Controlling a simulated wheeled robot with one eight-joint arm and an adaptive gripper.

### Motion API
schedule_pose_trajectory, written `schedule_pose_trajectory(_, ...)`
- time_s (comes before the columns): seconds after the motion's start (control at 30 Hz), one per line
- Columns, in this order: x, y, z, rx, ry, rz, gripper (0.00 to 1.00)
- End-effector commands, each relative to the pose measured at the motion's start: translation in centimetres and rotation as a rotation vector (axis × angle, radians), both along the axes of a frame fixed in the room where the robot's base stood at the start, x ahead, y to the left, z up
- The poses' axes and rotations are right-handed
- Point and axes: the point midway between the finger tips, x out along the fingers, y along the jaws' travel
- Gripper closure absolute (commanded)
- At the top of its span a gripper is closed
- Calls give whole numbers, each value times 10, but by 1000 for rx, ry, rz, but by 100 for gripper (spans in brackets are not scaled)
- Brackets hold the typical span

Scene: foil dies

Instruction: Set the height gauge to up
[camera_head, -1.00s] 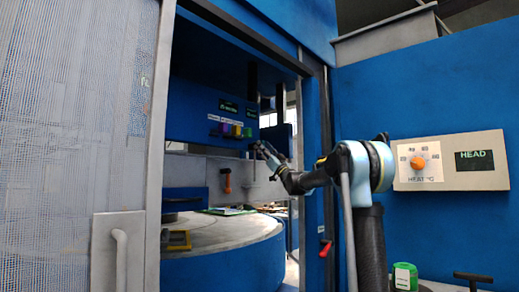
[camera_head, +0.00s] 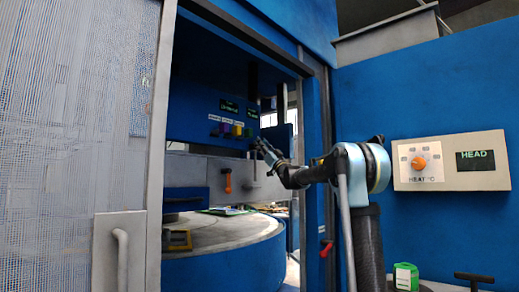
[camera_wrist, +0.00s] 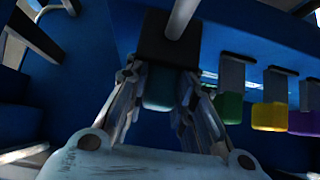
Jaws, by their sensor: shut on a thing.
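My gripper (camera_head: 260,146) reaches through the machine's opening, close to the right end of the blue control panel (camera_head: 195,118). In the wrist view my gripper (camera_wrist: 172,105) is shut on a dark block (camera_wrist: 168,42) with a teal lower part (camera_wrist: 160,92). A grey rod (camera_wrist: 183,15) runs from the block to the top of that view. I take this block to be part of the height gauge, but no readable label confirms it. In the head view the grip itself is too small to make out.
Green (camera_wrist: 229,107), yellow (camera_wrist: 269,116) and purple (camera_wrist: 303,123) blocks hang in a row beside my gripper. An orange-handled lever (camera_head: 228,182) is below the panel. A round table (camera_head: 215,245) stands beneath. The door frame (camera_head: 312,150) is close to my arm.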

Motion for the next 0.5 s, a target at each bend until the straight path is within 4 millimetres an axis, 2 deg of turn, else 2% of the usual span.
schedule_pose_trajectory(0.13, 2, -2, 16, 1, 2, -4, 100)
schedule_pose_trajectory(0.4, 3, -2, 63, 1, 3, -5, 100)
schedule_pose_trajectory(0.5, 3, -2, 73, 1, 3, -5, 100)
